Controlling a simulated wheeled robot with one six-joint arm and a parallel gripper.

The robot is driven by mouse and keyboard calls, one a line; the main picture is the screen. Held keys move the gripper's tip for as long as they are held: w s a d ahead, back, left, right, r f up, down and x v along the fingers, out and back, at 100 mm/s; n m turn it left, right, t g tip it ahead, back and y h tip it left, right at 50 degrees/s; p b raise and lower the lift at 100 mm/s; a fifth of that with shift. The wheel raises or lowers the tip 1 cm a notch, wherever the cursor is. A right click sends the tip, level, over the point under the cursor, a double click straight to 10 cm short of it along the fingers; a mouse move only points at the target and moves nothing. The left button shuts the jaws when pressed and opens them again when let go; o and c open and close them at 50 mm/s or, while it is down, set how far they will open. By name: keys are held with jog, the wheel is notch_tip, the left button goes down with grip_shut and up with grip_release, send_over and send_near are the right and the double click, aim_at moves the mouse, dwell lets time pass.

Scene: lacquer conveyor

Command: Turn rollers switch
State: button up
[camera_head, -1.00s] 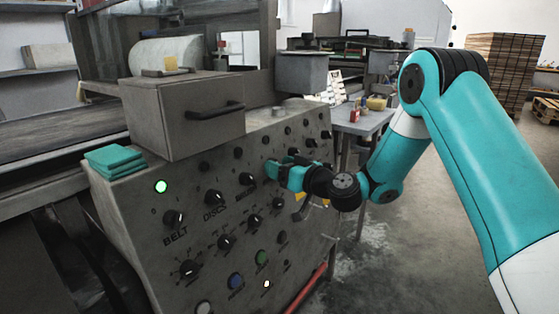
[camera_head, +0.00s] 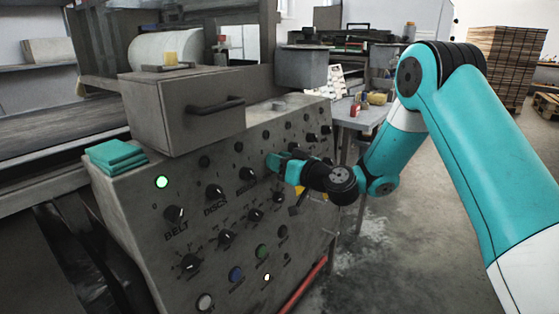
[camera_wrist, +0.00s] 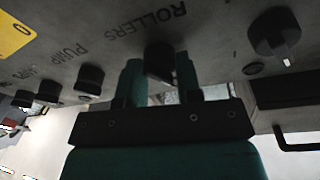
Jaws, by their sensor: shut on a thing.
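The rollers switch (camera_wrist: 159,58) is a dark round knob on the grey control panel, beside the printed word ROLLERS in the wrist view. My gripper (camera_wrist: 160,76) has one finger on each side of this knob and is shut on it. In the head view my gripper (camera_head: 272,163) is at the panel's upper row, right of the knob beside BELT (camera_head: 174,214) and the DISCS knob (camera_head: 215,192). There the gripper hides the rollers switch. The knob's pointer is not visible, so its setting cannot be told.
A neighbouring knob (camera_wrist: 275,38) with a white mark sits right of the rollers switch in the wrist view. The PUMP knob (camera_wrist: 90,80) is on the other side. A grey drawer box (camera_head: 180,115) and folded teal cloths (camera_head: 115,157) lie above the panel.

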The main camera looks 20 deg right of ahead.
jog(key=shift+d+r+m+g+h+p, duration=0.15)
jog(key=shift+m+h+p, duration=0.25)
jog(key=shift+m+p, duration=1.4)
jog(key=shift+a+f+m+g+h+p, duration=0.1)
jog(key=shift+m+h+p, duration=0.3)
jog(key=shift+m+p, duration=1.4)
jog(key=shift+d+r+m+g+h+p, duration=0.15)
jog(key=shift+m+h+p, duration=0.25)
jog(key=shift+m+p, duration=1.4)
jog(key=shift+a+f+m+b, duration=0.1)
jog(key=shift+m+b, duration=0.45)
jog(key=shift+m, duration=0.25)
jog(key=o, duration=0.9)
jog(key=shift+s, duration=0.1)
